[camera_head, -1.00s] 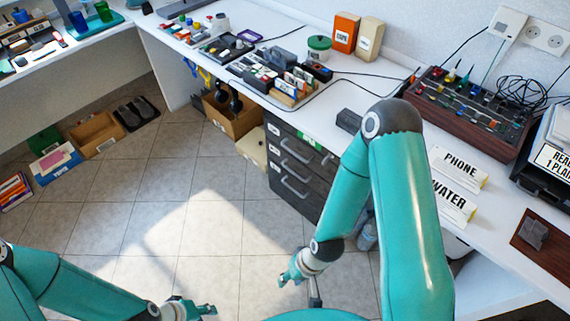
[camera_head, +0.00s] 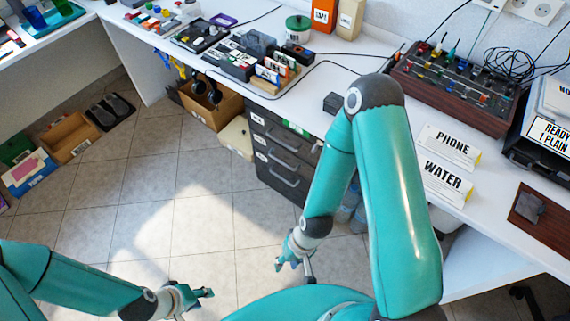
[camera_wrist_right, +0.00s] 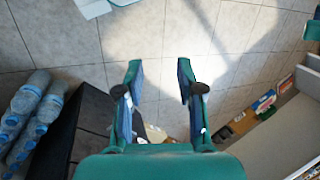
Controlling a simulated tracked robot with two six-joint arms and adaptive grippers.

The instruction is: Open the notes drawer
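A dark grey drawer unit (camera_head: 282,160) stands under the desk in the head view. It has several stacked drawer fronts with bar handles and small white labels too small to read, so I cannot tell which one is the notes drawer. The fronts look closed. My right arm covers part of its right side. My right gripper (camera_head: 294,262) is in front of and below the unit, apart from it. In the right wrist view its fingers (camera_wrist_right: 159,80) are spread and empty above the floor. My left gripper (camera_head: 197,295) is low over the floor, apart from everything, and looks open and empty.
A cardboard box (camera_head: 212,104) and a cream box (camera_head: 237,138) stand left of the drawers. Water bottles (camera_wrist_right: 30,115) show in the wrist view. The desk (camera_head: 305,95) above holds small items. The tiled floor (camera_head: 190,215) before the drawers is clear.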

